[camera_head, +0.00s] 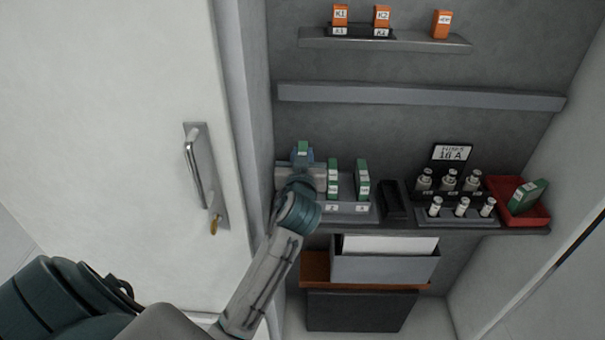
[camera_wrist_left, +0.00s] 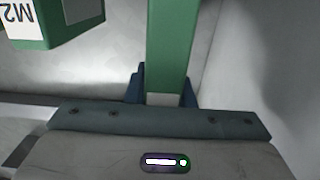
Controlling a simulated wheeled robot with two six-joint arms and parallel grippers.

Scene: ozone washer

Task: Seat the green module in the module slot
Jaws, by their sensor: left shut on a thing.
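My left gripper (camera_head: 301,168) is shut on a green module (camera_head: 302,147) above the left end of the module rack (camera_head: 350,213). In the left wrist view the held green module (camera_wrist_left: 172,45) stands between the blue fingers (camera_wrist_left: 163,90). Two other green modules, a middle one (camera_head: 332,181) and a right one (camera_head: 362,182), stand upright in the rack. A module labelled M2 (camera_wrist_left: 70,20) shows at the upper left of the wrist view, apart from the held one. The module slot itself is hidden behind my gripper and arm. My right gripper is not in view.
A black empty bin (camera_head: 394,203) and a fuse holder (camera_head: 457,212) with several fuses stand right of the rack. A red tray (camera_head: 533,216) holds another green module (camera_head: 527,195). Shelves are above, and a cabinet door with a handle (camera_head: 199,170) is at left.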

